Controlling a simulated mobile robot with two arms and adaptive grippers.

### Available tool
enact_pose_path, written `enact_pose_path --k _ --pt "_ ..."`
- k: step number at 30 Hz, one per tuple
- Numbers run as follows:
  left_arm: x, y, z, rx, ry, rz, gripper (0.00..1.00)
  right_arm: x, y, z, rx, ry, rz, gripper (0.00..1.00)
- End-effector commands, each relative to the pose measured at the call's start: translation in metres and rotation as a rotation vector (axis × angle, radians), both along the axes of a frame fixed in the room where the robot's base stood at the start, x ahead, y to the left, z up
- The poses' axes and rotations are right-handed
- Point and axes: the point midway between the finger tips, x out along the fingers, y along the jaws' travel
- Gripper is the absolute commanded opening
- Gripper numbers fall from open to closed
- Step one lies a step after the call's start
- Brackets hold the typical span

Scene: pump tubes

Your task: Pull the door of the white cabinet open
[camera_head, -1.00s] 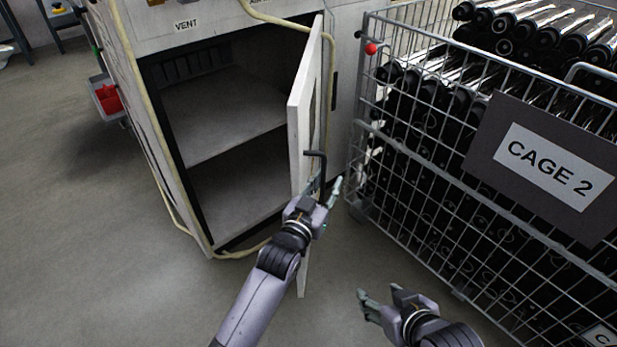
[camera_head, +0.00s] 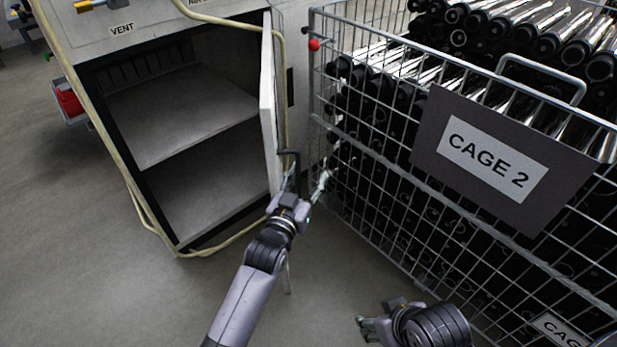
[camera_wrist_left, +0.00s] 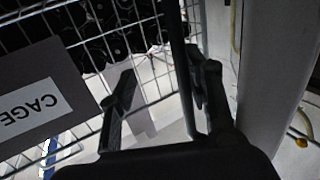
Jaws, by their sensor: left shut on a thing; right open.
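The white cabinet (camera_head: 165,35) stands at the left of the head view with its door (camera_head: 268,110) swung wide open, seen nearly edge-on. Two empty-looking shelf spaces show inside. A black bar handle (camera_head: 289,153) sits on the door's outer face. My left gripper (camera_head: 306,182) is at this handle, shut on it, on the cage side of the door. In the left wrist view the dark handle bar (camera_wrist_left: 182,65) runs between the fingers, beside the right finger, with the pale door at the right. My right gripper (camera_head: 373,318) is open and empty, low near the floor.
A wire cage (camera_head: 350,130) full of black-ended tubes stands close on the right, with a "CAGE 2" sign (camera_head: 440,185). The gap between door and cage is narrow. A beige hose (camera_head: 155,225) runs round the cabinet front. Floor (camera_head: 90,270) is clear at the left.

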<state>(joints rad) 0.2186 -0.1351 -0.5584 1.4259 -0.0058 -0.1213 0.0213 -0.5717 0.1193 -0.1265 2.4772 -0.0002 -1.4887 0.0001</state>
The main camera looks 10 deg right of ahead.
Motion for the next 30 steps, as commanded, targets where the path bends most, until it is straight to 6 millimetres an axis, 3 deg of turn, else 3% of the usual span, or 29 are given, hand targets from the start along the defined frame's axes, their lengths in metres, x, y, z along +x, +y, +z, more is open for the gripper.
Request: enact_pose_path --k 2,3,9,20,30 --pt "0.006 0.001 0.01 -0.011 -0.015 0.003 0.0 0.0 0.0 0.0 0.0 0.0 0.0 0.5" --pt "0.006 0.001 0.01 -0.011 -0.015 0.004 0.43 0.0 0.0 0.0 0.0 0.0 0.0 0.5" --pt "0.006 0.002 0.008 -0.006 -0.013 0.004 0.3 0.0 0.0 0.0 -0.001 0.0 0.0 0.5" --pt "0.0 0.004 0.003 0.003 -0.007 0.003 0.3 0.001 0.001 0.0 0.002 -0.004 0.001 0.5" --pt "-0.054 0.033 0.003 -0.004 -0.007 -0.005 0.3 0.0 0.0 0.0 0.001 -0.002 0.0 0.5"
